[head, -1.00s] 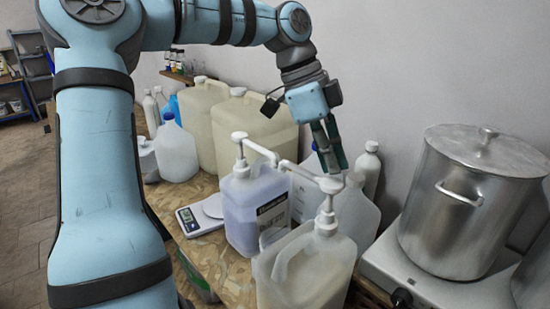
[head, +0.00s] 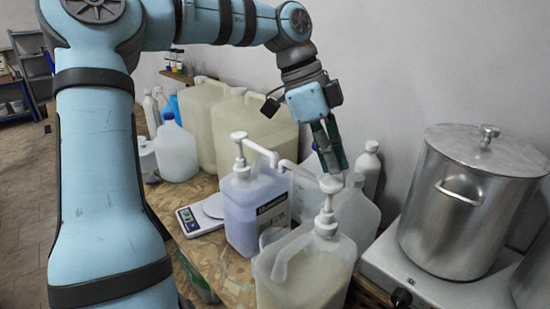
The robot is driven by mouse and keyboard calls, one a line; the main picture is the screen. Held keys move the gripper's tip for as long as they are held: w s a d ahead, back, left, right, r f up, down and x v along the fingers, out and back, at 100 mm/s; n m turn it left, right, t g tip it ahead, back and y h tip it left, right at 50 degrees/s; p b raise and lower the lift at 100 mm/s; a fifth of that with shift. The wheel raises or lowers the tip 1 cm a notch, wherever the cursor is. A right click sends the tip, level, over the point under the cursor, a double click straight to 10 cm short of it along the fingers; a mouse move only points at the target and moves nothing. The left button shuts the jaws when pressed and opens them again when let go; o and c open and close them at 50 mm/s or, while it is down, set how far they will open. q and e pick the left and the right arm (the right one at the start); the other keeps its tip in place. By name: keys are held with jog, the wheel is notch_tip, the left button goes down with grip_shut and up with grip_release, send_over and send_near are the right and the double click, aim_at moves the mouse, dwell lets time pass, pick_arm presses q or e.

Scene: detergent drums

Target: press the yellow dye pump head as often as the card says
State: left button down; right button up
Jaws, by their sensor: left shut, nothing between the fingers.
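A translucent jug (head: 318,275) with pale cream contents stands at the front of the bench; I cannot clearly tell its dye colour. Its white pump head (head: 331,184) has a spout pointing up and left. My left gripper (head: 332,162) points down with its dark fingers shut and empty, right at the top of this pump head. I cannot tell whether the tips touch it. A second jug (head: 245,208) with lilac contents and a dark label stands behind and left, with its own white pump head (head: 240,136). No card is readable. My right gripper is not in view.
A small scale (head: 190,221) lies left of the lilac jug. Large cream canisters (head: 255,130) and white bottles (head: 368,170) stand behind. A lidded steel pot (head: 460,215) stands on a white base at the right. The chipboard bench (head: 225,262) is partly bare in front.

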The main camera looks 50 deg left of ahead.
aim_at(328, 181)
pick_arm(q)
jog(key=shift+f+b, duration=2.2)
jog(key=shift+f, duration=0.45)
jog(key=shift+r, duration=0.15)
notch_tip(328, 181, up, 6)
jog(key=p, duration=0.5)
jog(key=shift+f, duration=0.35)
